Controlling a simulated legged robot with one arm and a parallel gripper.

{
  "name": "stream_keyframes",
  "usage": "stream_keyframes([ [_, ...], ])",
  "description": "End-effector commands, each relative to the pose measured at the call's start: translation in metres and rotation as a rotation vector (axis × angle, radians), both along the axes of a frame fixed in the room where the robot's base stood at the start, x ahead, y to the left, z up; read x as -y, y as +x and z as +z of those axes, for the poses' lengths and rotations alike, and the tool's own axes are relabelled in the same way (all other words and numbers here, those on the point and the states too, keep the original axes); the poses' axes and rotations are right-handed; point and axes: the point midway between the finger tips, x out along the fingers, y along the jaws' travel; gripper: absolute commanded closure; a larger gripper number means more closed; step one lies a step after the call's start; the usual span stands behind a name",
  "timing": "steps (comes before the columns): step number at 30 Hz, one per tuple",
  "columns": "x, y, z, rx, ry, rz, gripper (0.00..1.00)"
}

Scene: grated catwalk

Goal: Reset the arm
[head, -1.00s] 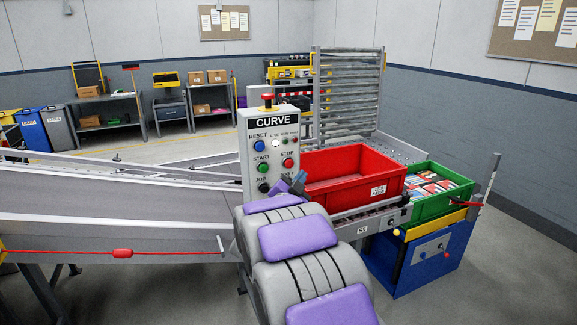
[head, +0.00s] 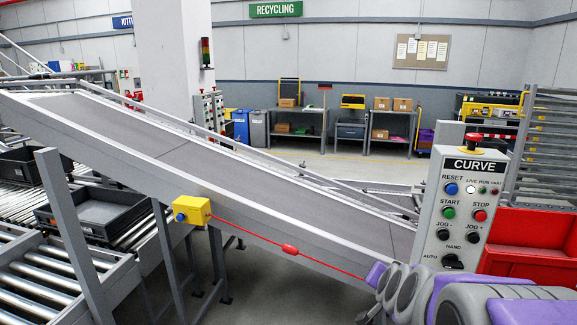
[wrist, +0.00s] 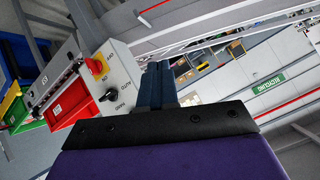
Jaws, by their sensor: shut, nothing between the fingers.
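My gripper (wrist: 156,84) shows in the wrist view as two dark blue fingers pressed together, with nothing between them. My purple and grey arm fills the lower right of the head view; the fingers cannot be made out there. The grey CURVE control box (head: 461,213) stands just behind the arm, with a red mushroom button on top.
A sloping conveyor (head: 215,160) crosses the head view, with a red pull cord (head: 290,249) along its side. A red tote (head: 530,245) is at the right edge. A green tote (wrist: 15,108) shows in the wrist view. Roller tracks hold black trays (head: 100,210) at left. Open floor lies beyond the conveyor.

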Motion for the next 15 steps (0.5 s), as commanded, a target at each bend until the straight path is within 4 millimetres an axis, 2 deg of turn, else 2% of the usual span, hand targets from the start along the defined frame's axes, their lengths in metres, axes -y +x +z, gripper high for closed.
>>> stream_keyframes([
  [1, -0.020, -0.021, -0.005, -0.067, 0.003, 0.068, 1.00],
  [3, -0.043, -0.052, -0.018, -0.175, 0.004, 0.158, 1.00],
  [6, -0.070, -0.105, -0.034, -0.336, -0.002, 0.279, 1.00],
  [10, -0.090, -0.181, -0.050, -0.549, -0.026, 0.419, 1.00],
  [15, -0.093, -0.282, -0.062, -0.826, -0.068, 0.555, 1.00],
])
